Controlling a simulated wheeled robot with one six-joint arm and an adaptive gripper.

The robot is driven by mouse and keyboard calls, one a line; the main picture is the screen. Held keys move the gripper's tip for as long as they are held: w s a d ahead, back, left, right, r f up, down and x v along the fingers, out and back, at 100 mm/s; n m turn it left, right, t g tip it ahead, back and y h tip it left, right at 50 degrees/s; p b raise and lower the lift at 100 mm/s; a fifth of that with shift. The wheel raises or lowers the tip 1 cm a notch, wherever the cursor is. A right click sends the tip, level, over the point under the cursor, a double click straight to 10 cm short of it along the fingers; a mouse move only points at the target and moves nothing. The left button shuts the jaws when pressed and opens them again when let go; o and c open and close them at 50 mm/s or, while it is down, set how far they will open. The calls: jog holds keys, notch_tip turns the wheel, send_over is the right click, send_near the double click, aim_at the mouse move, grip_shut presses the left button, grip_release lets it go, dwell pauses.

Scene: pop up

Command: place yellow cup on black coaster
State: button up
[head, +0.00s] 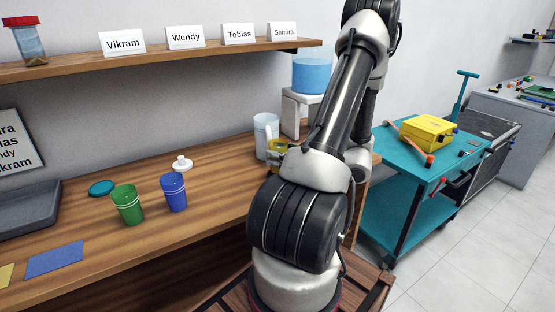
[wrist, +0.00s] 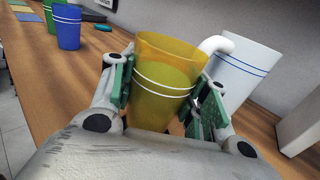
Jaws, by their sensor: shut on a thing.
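The yellow cup (wrist: 168,68) is see-through with two white bands. It stands between the green pads of my gripper (wrist: 165,95), which is shut on it. I cannot tell whether its base touches the table. In the head view a small part of the yellow cup (head: 277,147) shows beside a white pitcher, and my arm hides most of it and my gripper. I do not make out a black coaster in either view; my arm covers part of the table.
A white pitcher (wrist: 238,70) with blue bands stands close right of the cup. A green cup (head: 127,204), a blue cup (head: 174,192), a white-capped item (head: 181,163) and a blue mat (head: 54,259) are on the wooden table (head: 120,275). A shelf (head: 160,58) hangs above.

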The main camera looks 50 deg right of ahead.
jog(key=shift+f, duration=0.7)
jog(key=o, duration=1.2)
jog(key=shift+f, duration=0.1)
jog(key=v, duration=1.2)
jog(key=shift+d, duration=0.1)
jog(key=shift+s, duration=0.1)
